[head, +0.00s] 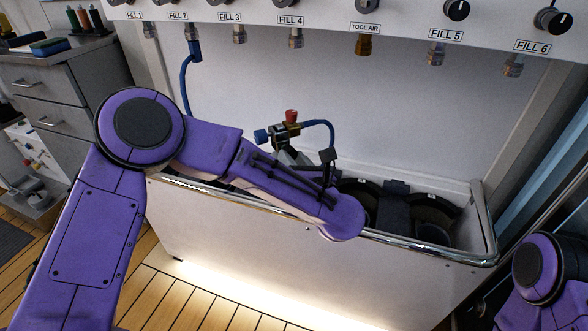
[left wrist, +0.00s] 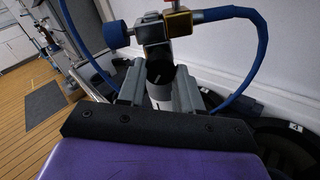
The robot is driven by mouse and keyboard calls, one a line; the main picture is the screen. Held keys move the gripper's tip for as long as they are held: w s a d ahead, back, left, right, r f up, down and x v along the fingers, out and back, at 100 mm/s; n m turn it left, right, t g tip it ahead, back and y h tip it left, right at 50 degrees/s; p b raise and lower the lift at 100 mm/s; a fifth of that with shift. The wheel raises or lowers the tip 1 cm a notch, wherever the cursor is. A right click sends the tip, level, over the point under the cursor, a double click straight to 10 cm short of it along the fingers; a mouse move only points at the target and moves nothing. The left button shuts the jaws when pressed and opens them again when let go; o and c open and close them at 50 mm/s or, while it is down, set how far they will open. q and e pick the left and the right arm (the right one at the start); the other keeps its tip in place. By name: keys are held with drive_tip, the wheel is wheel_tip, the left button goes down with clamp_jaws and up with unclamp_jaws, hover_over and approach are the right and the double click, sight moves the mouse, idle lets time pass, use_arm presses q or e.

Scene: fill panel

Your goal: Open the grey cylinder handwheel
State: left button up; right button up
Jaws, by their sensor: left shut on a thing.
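In the head view a blue handwheel (head: 261,136) sticks out to the left of a dark valve fitting (head: 283,138) above the trough. A red knob (head: 292,115) tops the brass part, and a blue hose (head: 327,126) curves off to the right. In the left wrist view the blue handwheel (left wrist: 116,34) is left of the fitting, with the brass block (left wrist: 178,22) on top. The cylinder body is mostly hidden by my left arm. My right gripper is out of view.
A pale trough (head: 470,258) with a metal rim stands below the fill panel (head: 400,22). Dark cylinder wells (head: 432,212) show at its right. Another blue hose section (head: 184,80) hangs from FILL 2. Grey drawers (head: 50,85) stand at left.

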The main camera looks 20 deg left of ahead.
use_arm(q)
drive_tip(key=shift+f+n+b, duration=0.1)
drive_tip(key=shift+n+b, duration=4.4)
drive_tip(key=shift+b, duration=0.9)
drive_tip(key=o, duration=1)
drive_tip(key=shift+o, duration=0.2)
drive_tip(key=shift+d, duration=0.1)
